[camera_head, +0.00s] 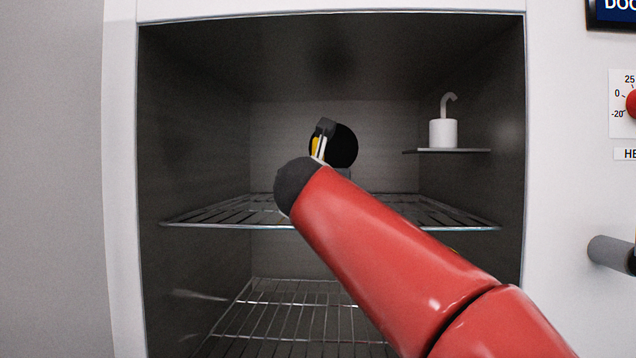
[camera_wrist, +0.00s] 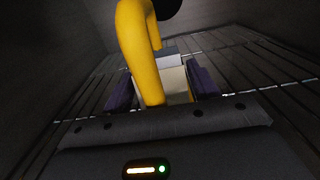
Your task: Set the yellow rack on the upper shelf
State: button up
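In the wrist view the yellow rack (camera_wrist: 135,45) shows as a curved yellow piece with pale and grey blocks beside it. It stands between the two purple fingers of my gripper (camera_wrist: 162,92). The fingers appear shut on it. In the head view only a small yellow strip of the rack (camera_head: 315,147) shows past my wrist; my red arm hides the rest. My gripper is inside the chamber, over the upper wire shelf (camera_head: 230,213). Wire bars also show on both sides in the wrist view. I cannot tell whether the rack touches the shelf.
A lower wire shelf (camera_head: 290,308) lies beneath. A white weight with a hook (camera_head: 443,132) stands on a small side shelf (camera_head: 465,151) at the right wall. A round dark opening (camera_head: 346,147) is in the back wall. The upper shelf's left part is clear.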

jog(key=shift+o, duration=1.2)
jog(key=s+b, duration=0.1)
jog(key=s, duration=1.1)
jog(key=shift+a, duration=0.2)
